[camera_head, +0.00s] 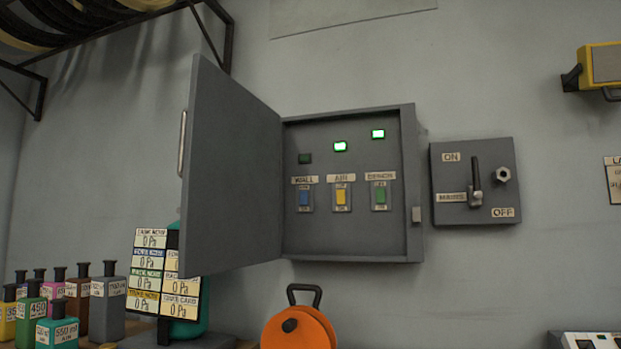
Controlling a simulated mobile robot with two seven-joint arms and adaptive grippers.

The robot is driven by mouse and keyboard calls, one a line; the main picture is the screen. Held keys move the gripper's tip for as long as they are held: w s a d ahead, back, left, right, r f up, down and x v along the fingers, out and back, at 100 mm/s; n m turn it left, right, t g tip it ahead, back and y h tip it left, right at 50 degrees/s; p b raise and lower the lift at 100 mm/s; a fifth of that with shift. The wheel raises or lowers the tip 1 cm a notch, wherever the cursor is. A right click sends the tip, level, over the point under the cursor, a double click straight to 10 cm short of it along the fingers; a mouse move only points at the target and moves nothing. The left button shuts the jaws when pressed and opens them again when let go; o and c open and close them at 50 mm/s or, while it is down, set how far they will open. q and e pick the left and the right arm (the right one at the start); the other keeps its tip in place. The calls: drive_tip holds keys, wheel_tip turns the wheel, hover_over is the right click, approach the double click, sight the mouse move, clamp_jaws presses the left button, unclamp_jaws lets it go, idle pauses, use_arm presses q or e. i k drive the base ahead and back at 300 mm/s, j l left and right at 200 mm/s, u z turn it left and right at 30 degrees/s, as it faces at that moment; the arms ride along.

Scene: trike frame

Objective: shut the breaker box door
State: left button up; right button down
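The grey breaker box (413,190) is mounted on the wall in the middle of the head view. Its door (230,165) is hinged on the left and stands wide open, swung out toward me. A metal handle (182,143) shows on the door's left, free edge. Inside are a blue switch, a yellow switch and a green switch under labels. The lamps above the yellow and green switches glow green; the one above the blue switch is dark. A latch piece (416,214) sits on the box's right side. Neither of my grippers is in view.
A grey switch box with a lever (475,182) is right of the breaker box. Below are an orange reel (298,330), a pressure display board (166,272) and several labelled bottles (107,303). A shelf rack (60,45) is upper left. A yellow device (600,66) is upper right.

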sight(229, 146)
drive_tip(key=i+j+z, duration=0.1)
drive_tip(key=j+z, duration=0.85)
drive_tip(key=k+j+z, duration=0.1)
drive_tip(key=j+z, duration=0.2)
drive_tip(key=j, duration=1.4)
drive_tip(key=k+j, duration=0.15)
drive_tip(key=j, duration=0.45)
drive_tip(key=l, duration=0.2)
drive_tip(key=z, duration=0.05)
